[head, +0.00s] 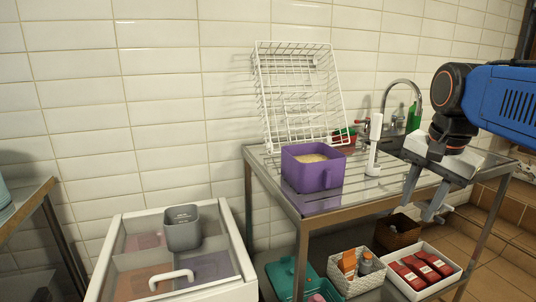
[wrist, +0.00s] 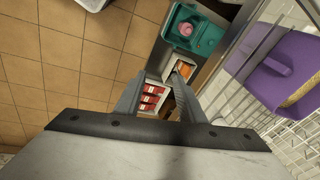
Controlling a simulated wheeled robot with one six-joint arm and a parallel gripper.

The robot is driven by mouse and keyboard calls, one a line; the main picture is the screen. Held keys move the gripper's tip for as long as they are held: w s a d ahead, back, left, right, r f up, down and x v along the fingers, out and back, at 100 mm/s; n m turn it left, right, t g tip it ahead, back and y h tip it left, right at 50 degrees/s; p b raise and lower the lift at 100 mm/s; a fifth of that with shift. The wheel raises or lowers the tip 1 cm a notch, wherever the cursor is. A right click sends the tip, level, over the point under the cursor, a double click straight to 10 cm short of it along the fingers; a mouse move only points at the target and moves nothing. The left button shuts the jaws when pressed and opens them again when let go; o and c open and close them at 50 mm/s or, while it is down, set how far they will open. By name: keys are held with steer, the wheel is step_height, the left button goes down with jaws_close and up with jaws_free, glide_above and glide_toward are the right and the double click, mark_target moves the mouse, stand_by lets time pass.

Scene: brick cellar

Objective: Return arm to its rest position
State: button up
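My gripper (head: 420,207) hangs at the right of the head view, fingers pointing down, beside the front edge of the steel table. In the wrist view its two fingers (wrist: 159,82) stand apart with nothing between them; the lower shelf's contents show beyond the gap. My arm reaches in from the right edge of the head view. A purple container (head: 313,177) with pale, grainy contents stands upright on the table, left of my gripper and apart from it. The purple container also shows at the right of the wrist view (wrist: 270,75).
The steel table (head: 325,205) holds a white wire rack (head: 300,95) leaning on the wall and a white upright dispenser (head: 374,150). Its lower shelf holds a white box of red packs (head: 446,262), baskets and a teal bin. A grey cup (head: 182,234) stands in the white drawer (head: 122,225).

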steer(key=s+a+f+n+t, duration=0.1)
steer(key=s+a+f+n, duration=0.1)
steer(key=s+f+n, duration=0.3)
steer(key=s+a+f+n+t, duration=0.1)
steer(key=s+f+n, duration=0.5)
steer(key=f, duration=0.7)
steer(key=shift+s+a+f, duration=0.25)
steer(key=shift+s+a, duration=0.15)
steer(key=shift+s, duration=0.2)
stand_by(0.4)
